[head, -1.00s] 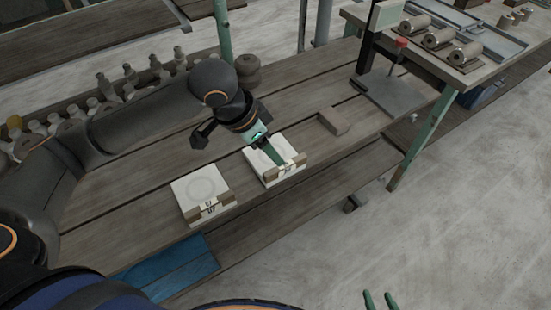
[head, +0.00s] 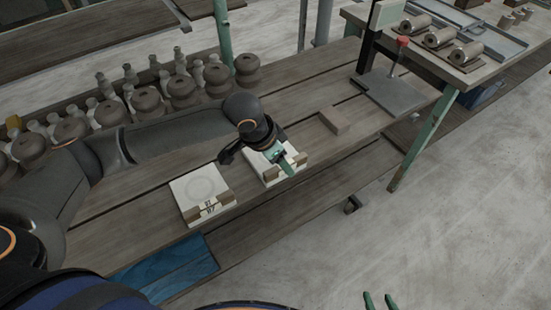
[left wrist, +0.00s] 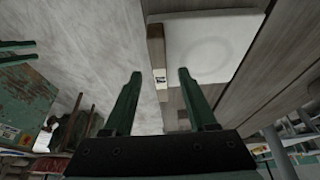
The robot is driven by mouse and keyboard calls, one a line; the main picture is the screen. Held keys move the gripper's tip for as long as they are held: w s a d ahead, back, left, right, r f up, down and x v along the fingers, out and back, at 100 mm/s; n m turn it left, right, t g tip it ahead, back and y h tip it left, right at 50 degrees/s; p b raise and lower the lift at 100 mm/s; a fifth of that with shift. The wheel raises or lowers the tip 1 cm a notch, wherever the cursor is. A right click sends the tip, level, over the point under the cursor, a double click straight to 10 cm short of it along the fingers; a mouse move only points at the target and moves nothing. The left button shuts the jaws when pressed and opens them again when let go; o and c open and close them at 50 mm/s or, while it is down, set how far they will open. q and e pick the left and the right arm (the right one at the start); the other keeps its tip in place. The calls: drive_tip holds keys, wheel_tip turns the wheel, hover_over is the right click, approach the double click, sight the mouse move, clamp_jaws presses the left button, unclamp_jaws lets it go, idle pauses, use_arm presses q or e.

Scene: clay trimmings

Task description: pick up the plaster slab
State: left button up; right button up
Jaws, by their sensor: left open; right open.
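Two pale plaster slabs lie on the wooden bench, each with brown blocks and a label along its front edge. The left slab (head: 190,186) shows a faint ring and is free of my arm. My left gripper (head: 285,165) is open over the front edge of the right slab (head: 262,175), partly hiding it. In the left wrist view a slab (left wrist: 215,42) with a ring lies past the open fingers (left wrist: 160,85). One finger overlaps its edge in the picture, the other lies against the floor. Contact cannot be told. My right gripper (head: 380,301) is open and empty at the bottom.
A brown block (head: 334,120) lies right of the slabs. Brown clay pots (head: 146,100) and pale bottles line the bench's back. A grey plate (head: 394,93) with a red-knobbed post is at the right end. A blue board (head: 170,270) lies below the bench front.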

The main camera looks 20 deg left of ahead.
use_arm(q)
drive_tip(key=shift+x, duration=0.9)
drive_tip(key=shift+c, duration=0.3)
clamp_jaws()
drive_tip(key=shift+r, duration=0.15)
